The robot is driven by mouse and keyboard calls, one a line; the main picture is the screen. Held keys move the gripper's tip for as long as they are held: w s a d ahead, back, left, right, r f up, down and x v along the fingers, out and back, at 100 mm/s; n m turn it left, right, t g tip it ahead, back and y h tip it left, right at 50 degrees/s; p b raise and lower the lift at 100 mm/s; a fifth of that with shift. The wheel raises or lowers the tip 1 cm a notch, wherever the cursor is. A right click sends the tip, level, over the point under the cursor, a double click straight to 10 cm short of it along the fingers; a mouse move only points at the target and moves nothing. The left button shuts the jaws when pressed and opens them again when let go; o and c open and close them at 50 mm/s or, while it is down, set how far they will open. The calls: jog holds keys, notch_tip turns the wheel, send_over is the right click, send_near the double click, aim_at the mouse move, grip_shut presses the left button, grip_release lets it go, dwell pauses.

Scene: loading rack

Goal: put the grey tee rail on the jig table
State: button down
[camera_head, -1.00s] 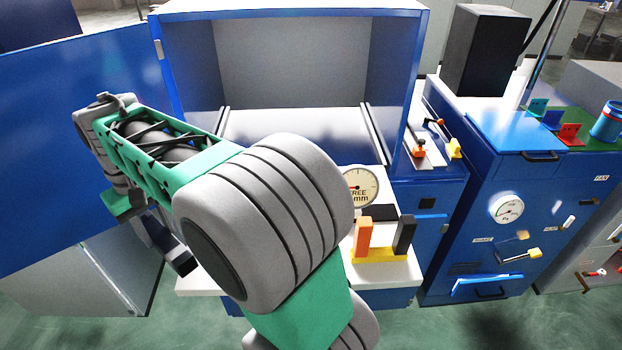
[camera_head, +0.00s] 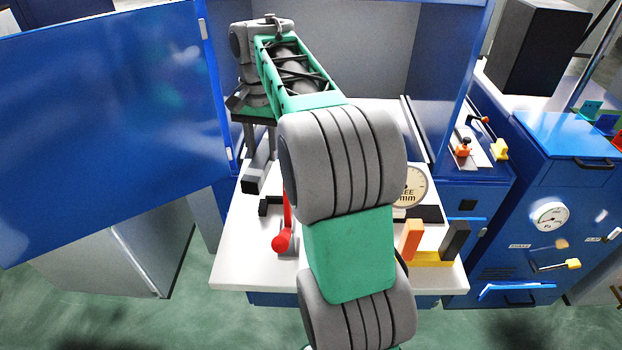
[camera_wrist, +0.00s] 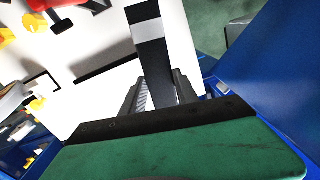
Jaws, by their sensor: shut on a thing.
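My gripper (camera_head: 260,150) hangs over the left rear part of a white tabletop (camera_head: 240,250), which looks like the jig table. It is shut on a dark grey bar with a lighter band, likely the grey tee rail (camera_head: 252,182). The bar points down toward the tabletop; I cannot tell whether it touches. In the wrist view, the rail (camera_wrist: 146,30) sticks out between the two fingers of my gripper (camera_wrist: 158,92), over the white surface. The tee shape is not clear.
On the tabletop are a red-knobbed lever (camera_head: 283,240), a round gauge (camera_head: 410,187) and a yellow base (camera_head: 433,259) with an orange and a dark block. An open blue cabinet door (camera_head: 110,130) stands left. A blue cabinet (camera_head: 560,190) stands right.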

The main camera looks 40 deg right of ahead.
jog(key=d+m+b, duration=0.1)
jog(key=d+m, duration=0.6)
jog(key=d, duration=0.6)
jog(key=f+b, duration=0.6)
jog(key=s+f+b, duration=0.1)
jog(key=f+b, duration=0.2)
jog(key=shift+a+f, duration=0.1)
jog(key=shift+f, duration=0.1)
jog(key=c, duration=0.9)
grip_release()
notch_tip(320, 180, up, 12)
jog(key=p, duration=1.1)
jog(key=shift+r, duration=0.15)
